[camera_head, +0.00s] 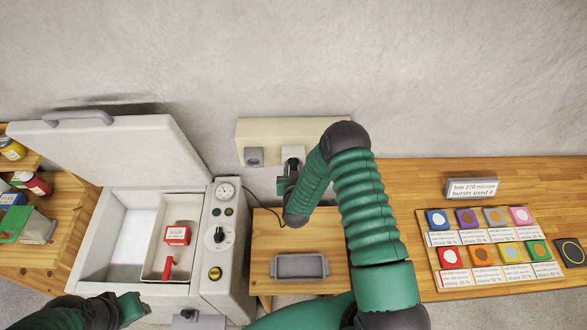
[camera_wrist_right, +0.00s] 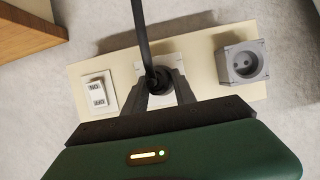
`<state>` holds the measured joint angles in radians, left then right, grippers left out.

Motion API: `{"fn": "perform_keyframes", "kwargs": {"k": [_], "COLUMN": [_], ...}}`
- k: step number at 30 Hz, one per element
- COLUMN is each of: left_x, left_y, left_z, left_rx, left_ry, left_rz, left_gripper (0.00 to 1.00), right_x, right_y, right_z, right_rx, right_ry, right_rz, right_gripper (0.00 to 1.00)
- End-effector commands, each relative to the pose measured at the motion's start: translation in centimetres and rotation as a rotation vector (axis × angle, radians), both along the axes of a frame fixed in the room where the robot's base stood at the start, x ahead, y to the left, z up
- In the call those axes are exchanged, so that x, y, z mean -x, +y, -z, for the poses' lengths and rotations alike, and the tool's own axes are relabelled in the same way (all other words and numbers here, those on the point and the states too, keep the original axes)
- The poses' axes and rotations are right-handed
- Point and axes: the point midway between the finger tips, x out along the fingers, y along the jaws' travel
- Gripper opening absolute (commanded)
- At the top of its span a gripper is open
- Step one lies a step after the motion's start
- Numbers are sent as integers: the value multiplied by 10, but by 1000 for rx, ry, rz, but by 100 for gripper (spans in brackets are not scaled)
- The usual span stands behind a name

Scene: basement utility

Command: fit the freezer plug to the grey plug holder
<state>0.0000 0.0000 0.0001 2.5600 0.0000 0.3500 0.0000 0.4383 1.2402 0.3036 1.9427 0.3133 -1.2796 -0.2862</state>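The grey plug holder (camera_head: 254,157) is a square block with a round recess on the beige wall board. In the right wrist view it is at the right (camera_wrist_right: 242,62), with its recess empty. My right gripper (camera_head: 291,172) is at the white socket (camera_head: 293,151) beside the holder. In the wrist view its fingers (camera_wrist_right: 161,90) close on both sides of the dark freezer plug (camera_wrist_right: 160,80), which is at the white socket (camera_wrist_right: 143,70). I cannot tell if the plug is fully seated. My left gripper (camera_head: 132,308) is low at the left, by the freezer's front, its opening unclear.
The open freezer (camera_head: 228,255) holds a bin with red items. A black cord (camera_head: 262,207) hangs behind a small wooden table (camera_head: 325,278) bearing a grey tray (camera_head: 299,266). Coloured cards lie on the right bench (camera_head: 430,205). A white switch (camera_wrist_right: 98,92) is on the board (camera_wrist_right: 203,83).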

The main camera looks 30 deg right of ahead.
Motion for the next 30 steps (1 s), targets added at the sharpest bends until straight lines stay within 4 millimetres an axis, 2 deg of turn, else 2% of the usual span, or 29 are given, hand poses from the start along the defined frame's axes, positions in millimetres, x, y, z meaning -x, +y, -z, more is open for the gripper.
{"fn": "perform_keyframes", "kwargs": {"k": [1, 6, 7, 14, 30], "left_x": [0, 0, 0, 0, 0], "left_y": [0, 0, 0, 0, 0], "left_z": [0, 0, 0, 0, -6], "left_rx": [0, 0, 0, 0, 0], "left_ry": [0, 0, 0, 0, 0], "left_rz": [0, 0, 0, 0, 0], "left_gripper": [36, 36, 36, 36, 36], "right_x": [0, 0, 0, 1, 23], "right_y": [0, 0, 0, 1, 14], "right_z": [0, 0, 0, -1, -1], "right_rx": [0, 0, 0, 1, 0], "right_ry": [0, 0, 0, -1, 0], "right_rz": [0, 0, 0, 0, 1], "right_gripper": [24, 2, 0, 0, 0]}}
